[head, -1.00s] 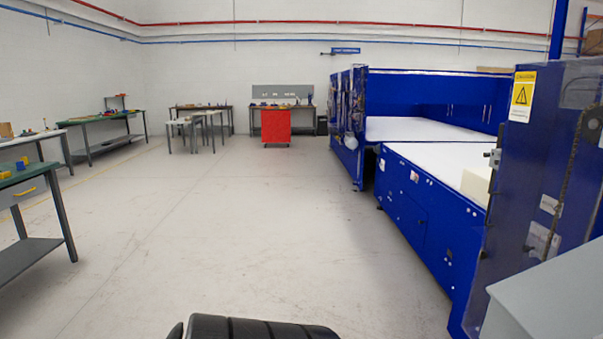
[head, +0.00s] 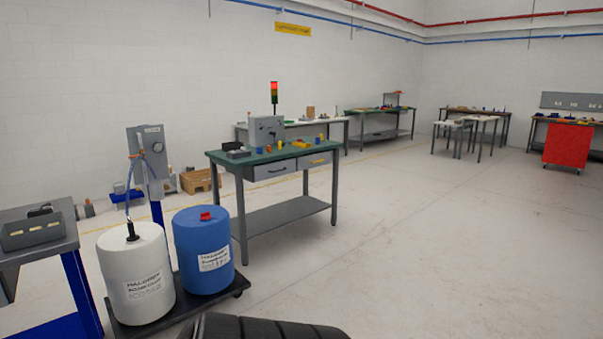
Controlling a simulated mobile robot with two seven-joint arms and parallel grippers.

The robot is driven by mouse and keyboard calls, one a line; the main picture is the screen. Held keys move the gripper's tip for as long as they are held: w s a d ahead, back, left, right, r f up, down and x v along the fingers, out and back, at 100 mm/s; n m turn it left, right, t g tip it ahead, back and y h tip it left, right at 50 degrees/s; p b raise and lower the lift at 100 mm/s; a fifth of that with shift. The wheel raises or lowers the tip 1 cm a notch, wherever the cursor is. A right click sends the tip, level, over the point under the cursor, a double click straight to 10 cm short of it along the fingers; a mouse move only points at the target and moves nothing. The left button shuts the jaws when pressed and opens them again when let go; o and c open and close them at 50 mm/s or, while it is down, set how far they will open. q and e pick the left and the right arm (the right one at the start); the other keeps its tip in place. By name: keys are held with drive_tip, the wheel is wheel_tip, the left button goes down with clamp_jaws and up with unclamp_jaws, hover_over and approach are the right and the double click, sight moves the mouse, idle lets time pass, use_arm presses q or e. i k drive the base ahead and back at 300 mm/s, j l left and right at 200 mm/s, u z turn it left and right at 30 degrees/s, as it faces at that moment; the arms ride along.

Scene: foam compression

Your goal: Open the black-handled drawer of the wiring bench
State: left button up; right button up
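A green-topped workbench (head: 262,152) stands left of centre in the head view, some way off across the floor. Two grey drawers sit side by side under its top. The left drawer (head: 271,171) has a dark handle and looks shut. The right drawer (head: 315,162) has a yellow handle and also looks shut. Small yellow and blue parts, a grey control box and a red-green signal light stand on the bench top. Neither of my grippers is in view.
A white drum (head: 137,285) and a blue drum (head: 203,260) stand on a black wheeled platform (head: 238,283) in front and left of the bench. A grey table (head: 40,242) is at the left edge. Open floor (head: 400,250) lies right of the bench.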

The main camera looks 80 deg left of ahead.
sight(269, 170)
drive_tip(key=u, duration=2.85)
drive_tip(key=i+l+z, duration=0.15)
drive_tip(key=i+z, duration=0.15)
drive_tip(key=i, duration=0.25)
drive_tip(key=i+z, duration=0.25)
drive_tip(key=i, duration=1.55)
drive_tip(key=i+u, duration=0.1)
drive_tip(key=i, duration=0.35)
drive_tip(key=i+l+u, duration=0.15)
drive_tip(key=i, duration=0.3)
drive_tip(key=i+l+u, duration=0.1)
drive_tip(key=i, duration=0.35)
drive_tip(key=i+l+u, duration=0.1)
drive_tip(key=i, duration=0.35)
drive_tip(key=i+l+u, duration=0.3)
drive_tip(key=i+u, duration=0.15)
drive_tip(key=i+l+u, duration=0.85)
drive_tip(key=l, duration=0.35)
